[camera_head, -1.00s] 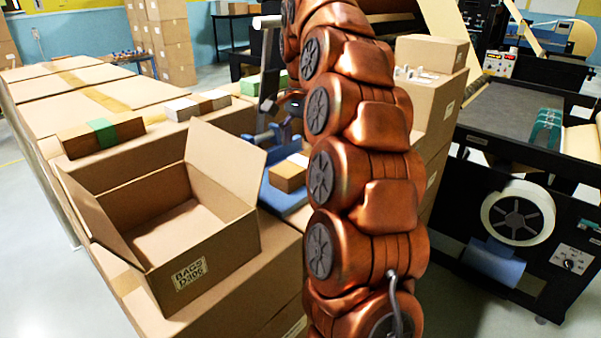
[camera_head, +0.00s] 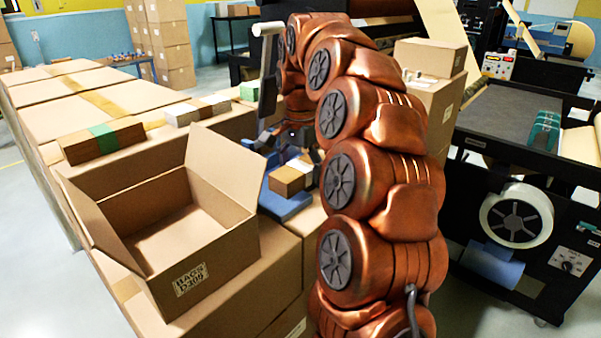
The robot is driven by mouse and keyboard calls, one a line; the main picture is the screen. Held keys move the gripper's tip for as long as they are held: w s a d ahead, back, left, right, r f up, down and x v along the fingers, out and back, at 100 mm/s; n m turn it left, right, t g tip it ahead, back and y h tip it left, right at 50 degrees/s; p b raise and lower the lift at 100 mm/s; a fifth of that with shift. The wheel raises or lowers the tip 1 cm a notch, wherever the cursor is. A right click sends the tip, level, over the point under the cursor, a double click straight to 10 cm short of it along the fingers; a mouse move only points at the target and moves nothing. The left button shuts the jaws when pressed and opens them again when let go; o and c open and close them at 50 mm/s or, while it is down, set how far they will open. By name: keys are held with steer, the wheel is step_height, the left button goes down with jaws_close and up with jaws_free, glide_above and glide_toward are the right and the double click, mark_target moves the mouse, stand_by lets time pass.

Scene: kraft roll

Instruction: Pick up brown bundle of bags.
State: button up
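A brown bundle of bags (camera_head: 285,182) with a pale band lies on a blue surface (camera_head: 284,206) right of the open carton. My gripper (camera_head: 296,147) is just behind and above this bundle, partly hidden by my copper-coloured arm. Its dark fingers are small and unclear, so I cannot tell their opening or any contact. Another brown bundle (camera_head: 76,150) with a green band lies on the boxes at the left. A bundle with a white band (camera_head: 190,112) lies farther back.
An open, empty-looking carton (camera_head: 200,262) stands in front, left of the blue surface. Closed cartons (camera_head: 50,110) form a long row at the left. Stacked cartons (camera_head: 432,95) stand right of my arm, beside a black machine (camera_head: 500,125) with a white roll.

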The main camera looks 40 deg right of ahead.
steer(key=c, duration=1.3)
steer(key=shift+r, duration=0.15)
steer(key=shift+r+b, duration=0.5)
steer(key=shift+r, duration=1.7)
step_height(320, 180, up, 5)
steer(key=p, duration=0.5)
steer(key=shift+r, duration=0.2)
